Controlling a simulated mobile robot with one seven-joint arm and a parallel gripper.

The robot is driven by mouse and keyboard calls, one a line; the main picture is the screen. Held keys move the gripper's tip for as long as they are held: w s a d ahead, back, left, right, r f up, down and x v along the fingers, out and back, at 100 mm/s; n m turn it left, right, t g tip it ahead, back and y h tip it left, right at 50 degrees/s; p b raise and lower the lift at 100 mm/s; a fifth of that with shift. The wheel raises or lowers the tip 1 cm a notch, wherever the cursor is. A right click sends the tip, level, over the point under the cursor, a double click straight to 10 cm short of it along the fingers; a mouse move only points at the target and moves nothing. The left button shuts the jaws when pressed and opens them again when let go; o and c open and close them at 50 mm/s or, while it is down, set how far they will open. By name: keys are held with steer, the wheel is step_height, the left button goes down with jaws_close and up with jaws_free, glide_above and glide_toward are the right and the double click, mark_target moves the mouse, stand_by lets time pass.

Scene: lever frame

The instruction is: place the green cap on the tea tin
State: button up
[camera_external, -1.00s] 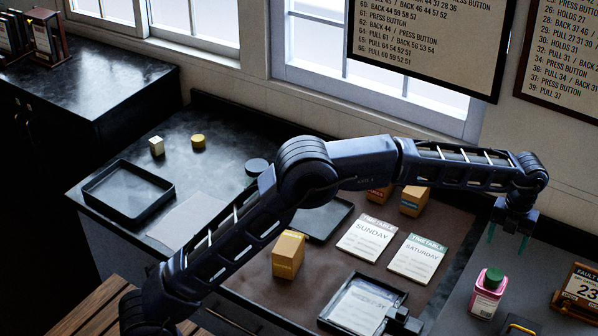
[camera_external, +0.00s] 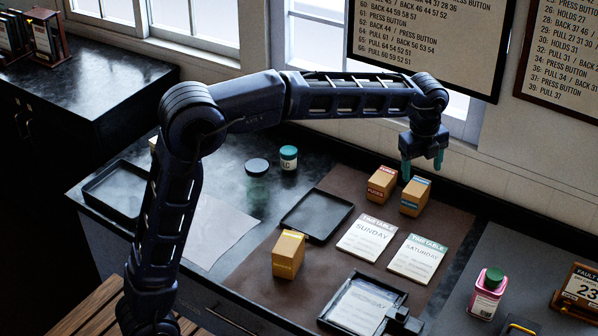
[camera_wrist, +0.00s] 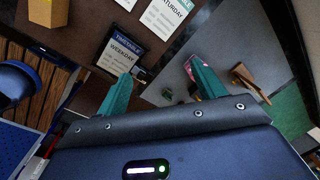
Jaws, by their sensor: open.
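A pink container (camera_external: 484,303) with a dark green cap (camera_external: 493,278) stands on the grey mat at the right in the external view. A small white jar (camera_external: 289,163) with a teal-green lid (camera_external: 288,152) stands at the back of the counter. A low dark round piece (camera_external: 256,167) lies left of it. I cannot tell which of these is the tea tin. My gripper (camera_external: 422,166) is open and empty, raised above the back of the brown mat. In the wrist view, its teal fingers (camera_wrist: 158,76) are spread, and one partly hides a pink thing.
Two boxes (camera_external: 381,184) (camera_external: 415,196) stand below and near my gripper. Another yellow box (camera_external: 289,254), timetable cards (camera_external: 367,237), a black tray (camera_external: 317,216) and a tray with a card (camera_external: 364,306) are on the brown mat.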

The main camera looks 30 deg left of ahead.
steer(key=s+a+r+n+t, duration=0.1)
steer(key=s+a+n, duration=0.55)
steer(key=a, duration=0.55)
steer(key=s+a+r+n+t, duration=0.15)
steer(key=s+a+n, duration=0.5)
steer(key=a, duration=0.65)
steer(key=s+a+f+n, duration=0.5)
steer(key=s+a+n, duration=0.1)
steer(key=s, duration=0.4)
steer(key=s+a+f+n, duration=0.5)
steer(key=s+a, duration=0.4)
steer(key=s, duration=0.2)
steer(key=shift+s+f+n+t, duration=0.25)
steer(key=shift+n+t, duration=0.1)
steer(key=shift+n, duration=0.35)
